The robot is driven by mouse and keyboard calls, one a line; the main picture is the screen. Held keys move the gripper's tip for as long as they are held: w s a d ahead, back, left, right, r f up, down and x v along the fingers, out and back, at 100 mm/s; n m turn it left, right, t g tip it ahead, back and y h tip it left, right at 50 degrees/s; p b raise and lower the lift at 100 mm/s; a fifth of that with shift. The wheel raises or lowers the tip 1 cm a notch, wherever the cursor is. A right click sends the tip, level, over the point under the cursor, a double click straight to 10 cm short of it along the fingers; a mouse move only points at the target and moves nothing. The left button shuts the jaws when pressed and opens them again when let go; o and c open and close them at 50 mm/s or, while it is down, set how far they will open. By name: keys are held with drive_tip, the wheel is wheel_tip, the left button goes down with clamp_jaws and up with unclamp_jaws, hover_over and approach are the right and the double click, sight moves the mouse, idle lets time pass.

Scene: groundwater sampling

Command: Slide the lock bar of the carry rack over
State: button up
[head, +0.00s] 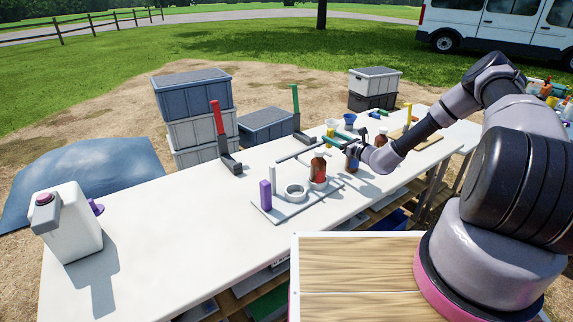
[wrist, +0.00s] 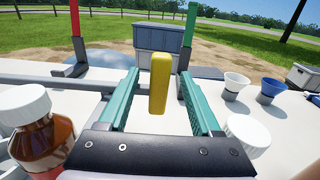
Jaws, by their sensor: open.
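The carry rack (head: 332,196) is a grey base on the white table, with a purple block (head: 265,195) at its near-left end and an empty ring (head: 295,190). A grey lock bar (head: 296,153) runs above it; it also shows in the wrist view (wrist: 55,80). A yellow upright handle (wrist: 160,82) stands between the teal fingers of my gripper (head: 336,143), apparently on the bar. My gripper is open, with a visible gap on each side of the handle. An amber bottle (head: 318,170) and a blue-labelled bottle (head: 352,160) stand in the rack.
A red-handled clamp (head: 219,128) and a green-handled clamp (head: 296,108) stand at the table's far edge. A white jug (head: 70,225) is at the left end. Small cups (wrist: 270,88) are right of my gripper. The table's left half is largely clear.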

clamp_jaws()
drive_tip(key=shift+w+d, duration=0.4)
drive_tip(key=shift+d, duration=0.05)
drive_tip(key=shift+w+d, duration=0.3)
drive_tip(key=shift+d, duration=0.1)
drive_tip(key=shift+w+d, duration=0.3)
drive_tip(key=shift+d, duration=0.05)
unclamp_jaws()
